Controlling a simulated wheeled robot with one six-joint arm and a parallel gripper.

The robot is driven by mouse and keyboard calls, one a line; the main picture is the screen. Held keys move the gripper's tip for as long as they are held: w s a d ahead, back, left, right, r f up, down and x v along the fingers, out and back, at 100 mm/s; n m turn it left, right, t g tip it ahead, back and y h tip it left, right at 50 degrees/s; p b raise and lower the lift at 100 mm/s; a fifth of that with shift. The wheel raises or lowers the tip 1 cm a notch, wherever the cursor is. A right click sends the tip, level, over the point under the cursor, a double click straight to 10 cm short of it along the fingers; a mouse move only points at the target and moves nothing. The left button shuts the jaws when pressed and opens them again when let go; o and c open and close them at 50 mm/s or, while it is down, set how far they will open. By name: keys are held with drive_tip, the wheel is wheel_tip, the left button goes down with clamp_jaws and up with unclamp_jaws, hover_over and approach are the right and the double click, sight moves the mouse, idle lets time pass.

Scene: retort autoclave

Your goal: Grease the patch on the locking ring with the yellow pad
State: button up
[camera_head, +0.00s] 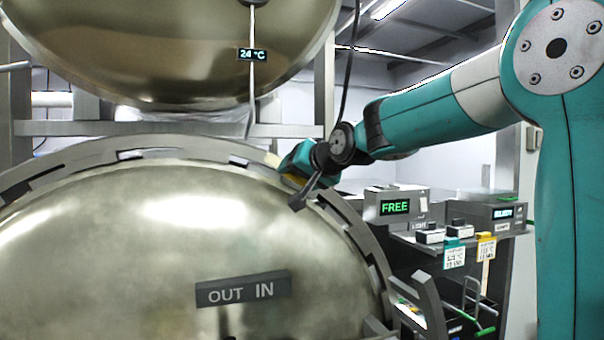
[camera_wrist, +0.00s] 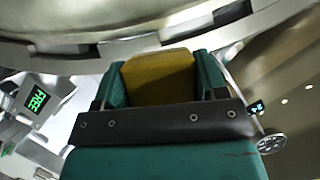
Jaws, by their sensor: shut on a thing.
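My gripper (camera_head: 291,166) is at the upper right of the big domed door, close to the locking ring (camera_head: 345,218). In the wrist view my gripper (camera_wrist: 160,66) is shut on the yellow pad (camera_wrist: 160,84), which sits between its two teal fingers. The grey locking ring (camera_wrist: 130,46) with its notches runs across the top of the wrist view, just beyond the pad. I cannot tell whether the pad touches the ring. I cannot make out the patch; it may be hidden behind my gripper.
The domed door (camera_head: 150,240) bears an OUT IN plate (camera_head: 243,289). A second vessel (camera_head: 170,50) with a 24 °C display (camera_head: 252,55) hangs above. At right, a shelf (camera_head: 440,243) holds a box with a FREE display (camera_head: 394,207), a second display box (camera_head: 497,214) and small blocks.

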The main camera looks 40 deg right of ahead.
drive_tip(key=shift+w+d+p, duration=0.6)
drive_tip(key=shift+w+d, duration=0.3)
drive_tip(key=shift+w, duration=0.3)
drive_tip(key=shift+w+d+p, duration=0.6)
drive_tip(key=shift+w+d, duration=0.25)
drive_tip(key=shift+w, duration=0.3)
drive_tip(key=shift+w+d+p, duration=0.2)
drive_tip(key=shift+w+p, duration=0.1)
drive_tip(key=shift+w, duration=0.5)
drive_tip(key=a, duration=0.1)
drive_tip(key=a+r, duration=0.1)
drive_tip(key=w+a, duration=0.1)
drive_tip(key=shift+a+r, duration=0.25)
drive_tip(key=shift+r, duration=0.05)
drive_tip(key=shift+d, duration=0.1)
drive_tip(key=shift+s+d+f+h+b, duration=0.15)
drive_tip(key=shift+d+f+b, duration=0.1)
drive_tip(key=shift+d, duration=0.3)
drive_tip(key=shift+s+d+f+h+b, duration=0.15)
drive_tip(key=shift+d+f+b, duration=0.15)
drive_tip(key=shift+d, duration=0.3)
drive_tip(key=shift+s+d+f+b, duration=0.15)
drive_tip(key=shift+d+f+b, duration=0.1)
drive_tip(key=shift+d, duration=0.3)
